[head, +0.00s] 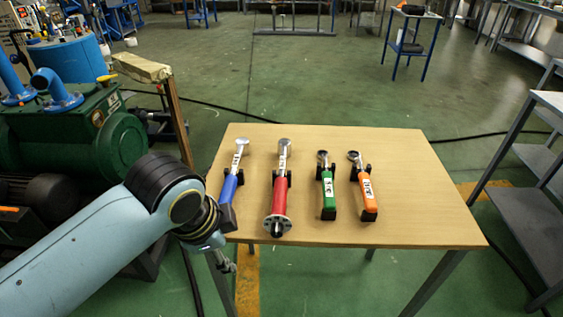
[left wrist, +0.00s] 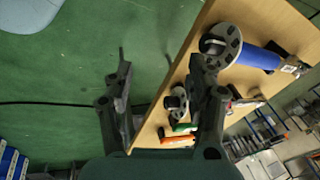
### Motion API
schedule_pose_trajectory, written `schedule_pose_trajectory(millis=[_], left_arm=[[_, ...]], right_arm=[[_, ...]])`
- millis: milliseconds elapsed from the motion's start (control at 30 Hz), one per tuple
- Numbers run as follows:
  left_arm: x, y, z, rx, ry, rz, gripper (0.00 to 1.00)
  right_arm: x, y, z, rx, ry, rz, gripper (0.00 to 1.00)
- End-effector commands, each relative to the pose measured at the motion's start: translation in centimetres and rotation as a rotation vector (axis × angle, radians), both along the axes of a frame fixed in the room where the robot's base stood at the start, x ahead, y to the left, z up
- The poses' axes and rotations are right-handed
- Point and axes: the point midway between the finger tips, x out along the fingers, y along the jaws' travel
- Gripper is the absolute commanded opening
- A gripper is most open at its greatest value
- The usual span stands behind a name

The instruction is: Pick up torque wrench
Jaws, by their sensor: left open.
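Several wrench-like tools lie in a row on the wooden table (head: 410,230): a blue-handled one (head: 229,188), a red-handled one (head: 279,195), a green-handled one (head: 329,192) and an orange-handled one (head: 367,192). I cannot tell which the task calls the torque wrench. My left gripper (head: 222,262) is low at the table's left front corner, partly hidden by its wrist. In the left wrist view, my left gripper (left wrist: 162,62) is open with nothing held between its fingers. The blue handle (left wrist: 259,57) shows beyond the right finger, which partly hides the other tools.
A green machine (head: 120,140) stands left of the table, close to my left arm. A grey shelf unit (head: 530,200) is at the right. The table's right part is clear. A black cable crosses the green floor.

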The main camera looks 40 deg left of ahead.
Motion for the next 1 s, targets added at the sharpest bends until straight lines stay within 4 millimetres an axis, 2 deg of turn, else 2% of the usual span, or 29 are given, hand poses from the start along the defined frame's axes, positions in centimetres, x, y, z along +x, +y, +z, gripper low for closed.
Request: schedule_pose_trajectory(millis=[33,100,233,433,700,867,1000], left_arm=[[0.7,-0.1,3.6,0.026,-0.017,-0.079,0.56],[1.5,-0.2,5.2,0.065,-0.018,-0.199,0.56],[3.2,-0.2,6.5,0.142,-0.017,-0.426,0.56],[7.1,0.2,6.7,0.295,-0.010,-0.838,0.56],[13.5,1.2,6.3,0.553,0.013,-1.479,0.56],[15.2,1.5,6.2,0.634,0.025,-1.668,0.56],[16.3,1.6,4.6,0.650,0.028,-1.713,0.56]], right_arm=[[0.0,0.1,1.4,0.002,0.001,-0.001,0.47],[-0.1,0.3,1.7,0.003,0.001,-0.001,0.47],[-0.5,0.6,2.0,0.007,0.006,-0.003,0.47],[-0.8,1.2,2.0,0.014,0.011,-0.006,0.47],[-0.3,0.5,2.1,0.006,0.004,-0.002,0.47],[0.0,0.3,2.1,0.003,-0.001,-0.002,0.47],[0.0,0.2,1.8,0.003,-0.001,-0.001,0.47]])
